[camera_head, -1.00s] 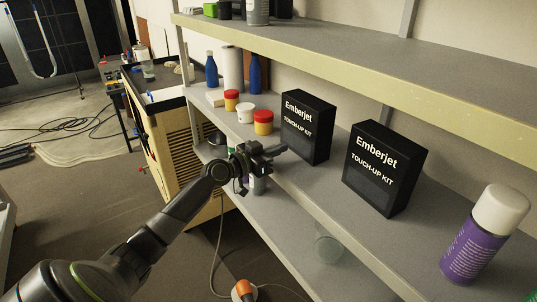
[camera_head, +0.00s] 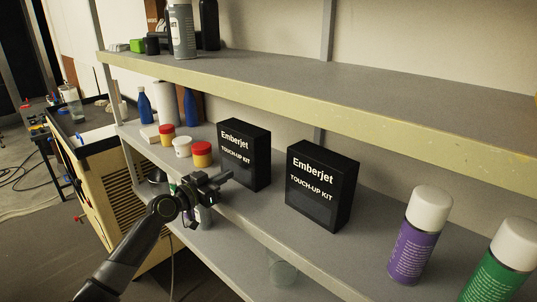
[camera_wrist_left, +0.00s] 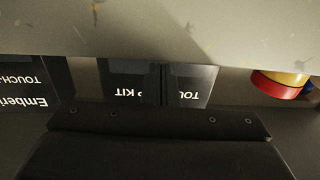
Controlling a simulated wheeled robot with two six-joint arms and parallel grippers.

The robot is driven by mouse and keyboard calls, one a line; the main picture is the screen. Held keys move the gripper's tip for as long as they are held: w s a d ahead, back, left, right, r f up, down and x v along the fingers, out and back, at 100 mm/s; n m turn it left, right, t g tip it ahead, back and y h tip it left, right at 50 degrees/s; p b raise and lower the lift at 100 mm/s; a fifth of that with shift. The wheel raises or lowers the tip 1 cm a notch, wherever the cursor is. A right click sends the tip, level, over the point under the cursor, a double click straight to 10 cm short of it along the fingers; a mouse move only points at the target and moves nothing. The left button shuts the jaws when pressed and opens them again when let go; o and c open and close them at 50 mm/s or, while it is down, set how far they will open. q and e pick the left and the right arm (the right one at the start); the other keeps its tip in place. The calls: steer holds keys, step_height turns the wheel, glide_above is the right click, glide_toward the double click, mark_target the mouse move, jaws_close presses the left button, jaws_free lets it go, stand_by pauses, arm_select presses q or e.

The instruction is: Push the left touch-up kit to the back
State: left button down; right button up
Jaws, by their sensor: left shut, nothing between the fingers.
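Two black upright boxes marked Emberjet TOUCH-UP KIT stand on the middle shelf. The left touch-up kit (camera_head: 243,155) is nearer the paint jars, and the right touch-up kit (camera_head: 320,187) stands apart to its right. My left gripper (camera_head: 223,178) is shut and empty, low in front of the left kit's face, by the shelf's front edge. In the left wrist view the left kit (camera_wrist_left: 130,80) shows upside down behind the narrow dark fingers (camera_wrist_left: 163,85), which hide the middle of its lettering. I cannot tell whether they touch it. My right gripper is not in view.
Red-lidded jars (camera_head: 202,154) and a white jar (camera_head: 182,147) stand left of the left kit. A purple spray can (camera_head: 417,238) and a green one (camera_head: 500,266) stand right. The upper shelf (camera_head: 270,85) overhangs. Bare shelf lies between the kits and purple can.

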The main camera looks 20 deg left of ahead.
mark_target(236, 170)
arm_select(q)
steer(key=shift+b+x, duration=0.5)
steer(key=shift+x, duration=0.5)
steer(key=shift+w+d, duration=0.15)
steer(key=shift+w, duration=0.2)
steer(key=shift+w+d+b, duration=0.2)
steer(key=shift+w+b, duration=0.35)
steer(key=shift+b+x, duration=0.75)
steer(key=shift+x, duration=0.4)
